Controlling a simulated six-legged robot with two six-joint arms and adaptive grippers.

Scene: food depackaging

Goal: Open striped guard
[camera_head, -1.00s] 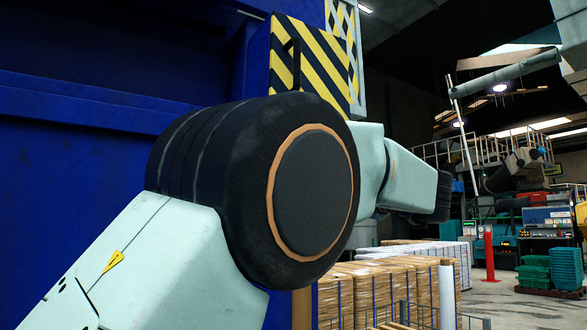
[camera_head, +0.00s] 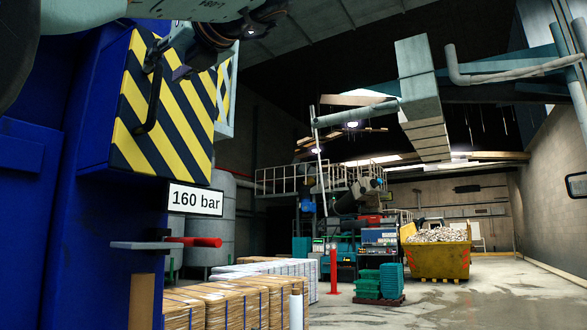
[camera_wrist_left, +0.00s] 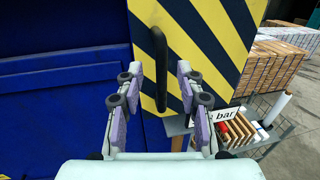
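The striped guard (camera_head: 180,120) is a yellow and black panel on the blue machine, and it looks closed. Its black bar handle (camera_head: 152,100) stands upright on the left part of its face. My left gripper (camera_head: 166,66) is at the upper end of the handle, partly cut off by the top of the head view. In the left wrist view my left gripper (camera_wrist_left: 160,72) is open, with the handle (camera_wrist_left: 166,62) in line between its fingers. I cannot tell whether the fingers touch it. My right gripper is not in view.
A "160 bar" sign (camera_head: 196,200) and a red lever (camera_head: 200,242) are below the guard. Stacked pallets of boxes (camera_head: 215,300) stand at the lower left. A yellow skip (camera_head: 438,260) stands far back. The floor at right is open.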

